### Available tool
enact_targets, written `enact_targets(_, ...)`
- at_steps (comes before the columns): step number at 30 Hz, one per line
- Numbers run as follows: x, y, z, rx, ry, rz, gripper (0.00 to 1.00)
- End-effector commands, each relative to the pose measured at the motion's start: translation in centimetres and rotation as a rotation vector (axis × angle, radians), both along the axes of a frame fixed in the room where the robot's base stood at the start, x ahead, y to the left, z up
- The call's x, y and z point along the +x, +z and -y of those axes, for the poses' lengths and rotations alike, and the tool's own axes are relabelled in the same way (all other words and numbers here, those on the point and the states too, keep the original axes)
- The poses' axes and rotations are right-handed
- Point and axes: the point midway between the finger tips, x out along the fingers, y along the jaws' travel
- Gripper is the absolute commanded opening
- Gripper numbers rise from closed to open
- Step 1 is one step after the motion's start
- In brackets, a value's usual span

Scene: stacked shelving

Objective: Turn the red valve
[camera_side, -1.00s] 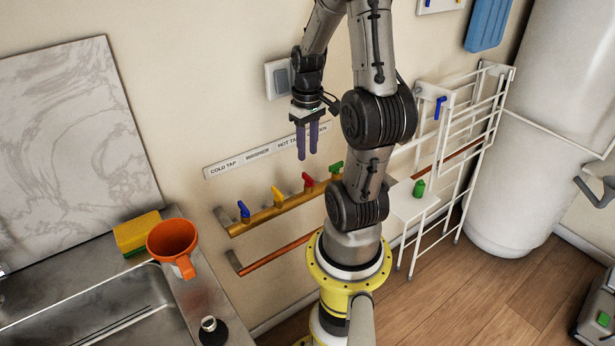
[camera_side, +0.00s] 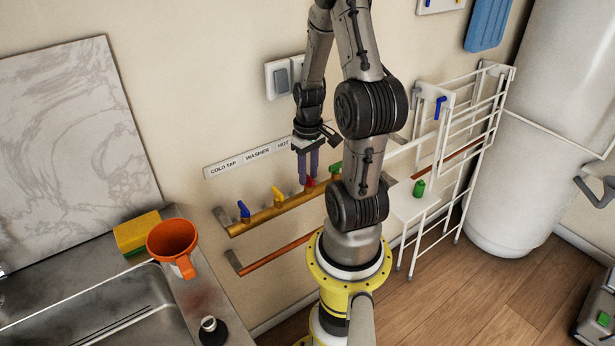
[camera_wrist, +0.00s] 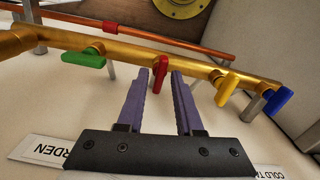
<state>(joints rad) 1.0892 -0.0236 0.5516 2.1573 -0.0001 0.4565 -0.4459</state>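The red valve (camera_wrist: 160,72) is a small lever on a brass pipe (camera_wrist: 130,53), between the green and yellow valves. In the side view the red valve (camera_side: 310,182) shows just below my fingertips, partly hidden by them. My gripper (camera_side: 309,183) points down at the pipe. In the wrist view my gripper (camera_wrist: 161,75) has its two purple fingers apart, with the red lever showing in the gap between the tips. The fingers look open, and I cannot tell whether either touches the lever.
A green valve (camera_wrist: 84,59), a yellow valve (camera_wrist: 227,89) and a blue valve (camera_wrist: 278,100) sit on the same pipe. A copper pipe (camera_side: 275,253) runs below. The wall is close behind. A white rack (camera_side: 462,130) stands to the right.

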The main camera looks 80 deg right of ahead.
Motion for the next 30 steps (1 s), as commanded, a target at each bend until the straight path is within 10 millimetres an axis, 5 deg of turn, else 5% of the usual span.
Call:
enact_targets(6,0.0,-0.01,0.01,0.0,0.0,0.0,0.35)
enact_targets(12,0.0,0.0,0.01,0.0,0.0,0.0,0.0)
enact_targets(30,0.02,0.03,0.03,-0.001,-0.287,0.001,0.0)
